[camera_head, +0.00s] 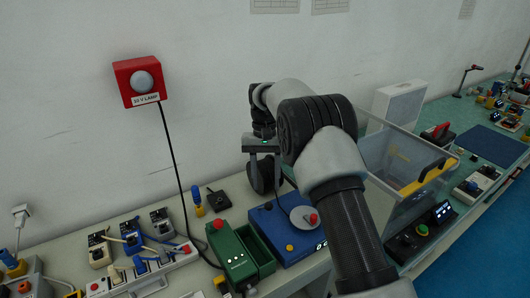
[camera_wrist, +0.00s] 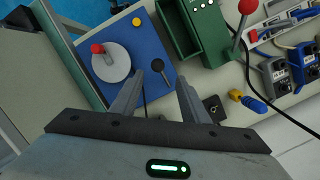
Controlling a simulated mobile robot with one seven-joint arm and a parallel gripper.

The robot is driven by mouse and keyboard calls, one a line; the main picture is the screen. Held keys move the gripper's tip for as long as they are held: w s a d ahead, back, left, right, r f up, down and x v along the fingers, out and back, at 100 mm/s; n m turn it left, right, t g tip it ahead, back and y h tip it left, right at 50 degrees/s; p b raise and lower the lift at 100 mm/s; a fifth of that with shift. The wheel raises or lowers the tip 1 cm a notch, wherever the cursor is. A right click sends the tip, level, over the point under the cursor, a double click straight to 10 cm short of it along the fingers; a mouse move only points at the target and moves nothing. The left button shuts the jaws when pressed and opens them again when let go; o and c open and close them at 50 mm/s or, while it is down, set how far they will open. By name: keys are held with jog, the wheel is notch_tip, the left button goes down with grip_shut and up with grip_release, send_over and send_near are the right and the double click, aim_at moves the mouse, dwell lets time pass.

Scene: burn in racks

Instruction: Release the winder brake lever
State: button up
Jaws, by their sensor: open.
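The winder is a blue box (camera_wrist: 124,46) with a pale round disc (camera_wrist: 106,66) that carries a red knob (camera_wrist: 97,48). A black ball-ended lever (camera_wrist: 157,65), which looks like the brake lever, stands on the box near its edge. My gripper (camera_wrist: 160,80) is open, and the lever's ball appears between and just past its fingertips. I cannot tell the height gap, and no contact shows. In the head view the blue box (camera_head: 293,244) sits on the bench, with my gripper (camera_head: 263,182) above its back edge, partly hidden by my arm.
A green box (camera_head: 232,255) with a red-knobbed lever (camera_wrist: 246,8) stands beside the winder. A small black switch plate (camera_wrist: 213,108) and a blue-yellow plug (camera_wrist: 248,100) lie close by. A clear bin (camera_head: 385,200) stands to the right.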

jog(key=p+v, duration=0.1)
jog(key=v, duration=0.9)
jog(key=shift+r+p, duration=0.3)
jog(key=shift+p, duration=0.05)
jog(key=shift+a, duration=0.1)
jog(key=s+d+r+t+p, duration=0.1)
jog(key=s+d+r+t, duration=0.1)
jog(key=s+d+r, duration=0.55)
jog(key=s+d+r+t, duration=0.25)
jog(key=s+r, duration=0.25)
jog(key=r, duration=0.6)
jog(key=s+d+f+t, duration=0.2)
jog(key=s+d, duration=0.1)
jog(key=s, duration=0.8)
jog(key=s+d+f+t+p, duration=0.1)
jog(key=s+d+f, duration=0.2)
jog(key=s, duration=0.8)
jog(key=shift+s+d+t, duration=0.25)
jog(key=shift+d+t, duration=0.1)
jog(key=shift+d, duration=0.35)
jog(key=shift+f, duration=0.1)
